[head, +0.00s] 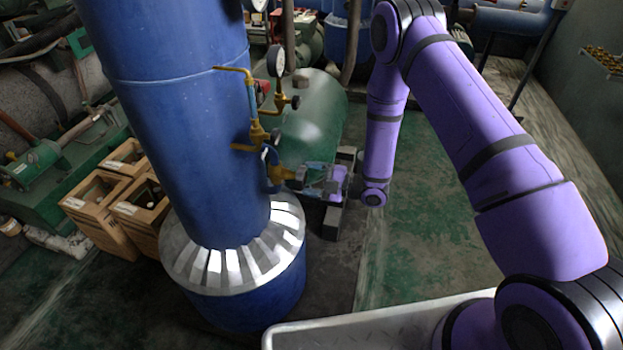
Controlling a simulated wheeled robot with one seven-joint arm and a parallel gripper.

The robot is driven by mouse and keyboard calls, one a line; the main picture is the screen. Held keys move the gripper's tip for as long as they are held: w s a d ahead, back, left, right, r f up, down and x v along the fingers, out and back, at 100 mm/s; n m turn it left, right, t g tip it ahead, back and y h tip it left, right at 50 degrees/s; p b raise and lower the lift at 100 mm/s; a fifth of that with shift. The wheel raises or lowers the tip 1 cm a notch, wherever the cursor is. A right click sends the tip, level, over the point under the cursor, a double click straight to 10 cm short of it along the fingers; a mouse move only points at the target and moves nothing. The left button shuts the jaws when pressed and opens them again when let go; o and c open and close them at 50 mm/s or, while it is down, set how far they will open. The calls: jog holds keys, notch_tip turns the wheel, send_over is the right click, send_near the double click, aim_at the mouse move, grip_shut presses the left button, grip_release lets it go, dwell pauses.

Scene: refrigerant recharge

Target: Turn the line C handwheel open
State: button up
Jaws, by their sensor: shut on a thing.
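Brass valve pipework (260,134) runs up the right side of a tall blue column. A lower brass valve (281,173) sticks out to the right, towards my gripper (303,175). My gripper comes in from the right and is shut at the outer end of this valve, on its handwheel. The fingers and my wrist hide most of that handwheel, and its turn angle cannot be told. A dark handwheel (295,102) on the upper branch is free, below a round white gauge (279,61). No line label is readable.
The blue column (185,120) stands on a silver-ringed base (236,250) left of my gripper. A green tank (318,115) lies close behind the valves. Wooden crates (105,208) are at the left. Green floor (430,220) is open to the right.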

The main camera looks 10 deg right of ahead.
jog(key=shift+n, duration=1)
jog(key=n, duration=0.4)
jog(key=shift+n, duration=0.3)
jog(key=o, duration=0.9)
jog(key=shift+d, duration=0.15)
jog(key=v, duration=0.6)
jog(key=shift+s+d, duration=0.15)
jog(key=shift+d, duration=0.15)
